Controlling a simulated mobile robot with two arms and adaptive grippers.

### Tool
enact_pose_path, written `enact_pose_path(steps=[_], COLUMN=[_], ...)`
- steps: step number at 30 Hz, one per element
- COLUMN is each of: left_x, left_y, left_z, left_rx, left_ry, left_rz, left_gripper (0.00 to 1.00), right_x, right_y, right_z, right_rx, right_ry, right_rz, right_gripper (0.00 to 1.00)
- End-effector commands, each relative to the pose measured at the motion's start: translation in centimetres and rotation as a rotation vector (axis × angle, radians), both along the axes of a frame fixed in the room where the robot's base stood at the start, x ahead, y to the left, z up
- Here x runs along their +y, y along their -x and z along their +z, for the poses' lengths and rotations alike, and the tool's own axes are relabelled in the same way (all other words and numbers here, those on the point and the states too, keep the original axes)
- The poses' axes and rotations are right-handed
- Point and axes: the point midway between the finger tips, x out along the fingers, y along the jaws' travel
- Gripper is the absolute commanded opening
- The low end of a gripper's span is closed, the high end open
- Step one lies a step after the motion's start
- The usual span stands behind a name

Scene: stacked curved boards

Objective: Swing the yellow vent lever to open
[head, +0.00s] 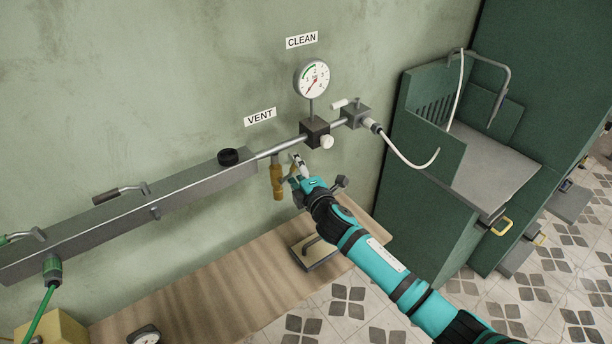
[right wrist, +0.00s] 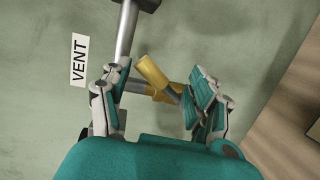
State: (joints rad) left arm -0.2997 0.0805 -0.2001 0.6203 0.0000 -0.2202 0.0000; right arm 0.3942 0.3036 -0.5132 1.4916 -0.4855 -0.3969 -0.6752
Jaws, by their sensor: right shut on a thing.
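The yellow vent lever (head: 277,182) hangs below the grey pipe, under the VENT label (head: 260,117). In the right wrist view, a yellow cylindrical piece (right wrist: 152,71) and a grey rod show between the fingers. My right gripper (head: 298,164) is at the lever, just right of its hanging yellow part in the head view. In the right wrist view, my right gripper (right wrist: 155,88) has its fingers on either side of the lever and is shut on it. The exact contact is partly hidden by the fingers. My left gripper is not in view.
A pressure gauge (head: 312,78) and a dark valve block (head: 315,132) sit on the pipe above. A grey wall rail (head: 130,208) runs left. A wooden bench (head: 215,290) lies below. A green cabinet (head: 425,190) with a white hose (head: 405,160) stands right.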

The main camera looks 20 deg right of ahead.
Motion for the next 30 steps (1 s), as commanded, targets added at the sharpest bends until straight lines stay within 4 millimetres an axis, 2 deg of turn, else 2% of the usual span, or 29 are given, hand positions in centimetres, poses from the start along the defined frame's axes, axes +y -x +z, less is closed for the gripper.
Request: enact_pose_path(steps=[1, 7, 15, 18, 25, 30], left_x=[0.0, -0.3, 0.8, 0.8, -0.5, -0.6], left_y=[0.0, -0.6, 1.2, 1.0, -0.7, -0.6], left_z=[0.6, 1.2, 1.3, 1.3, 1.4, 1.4], left_rx=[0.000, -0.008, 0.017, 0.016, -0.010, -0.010], left_ry=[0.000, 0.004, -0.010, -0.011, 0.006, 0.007], left_rz=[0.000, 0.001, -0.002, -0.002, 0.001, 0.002], left_gripper=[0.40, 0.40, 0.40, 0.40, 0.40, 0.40], right_x=[2.3, 1.8, 1.0, 0.9, 0.8, 0.7], right_y=[1.0, 3.0, 5.6, 6.4, 6.9, 6.8], right_z=[1.1, 1.1, 1.2, 1.3, 1.4, 1.4], right_rx=[-0.016, -0.015, -0.012, -0.013, -0.013, -0.013], right_ry=[-0.036, -0.031, -0.021, -0.019, -0.018, -0.018], right_rz=[0.048, 0.043, 0.036, 0.036, 0.034, 0.033], right_gripper=[0.40, 0.40, 0.40, 0.40, 0.40, 0.40])
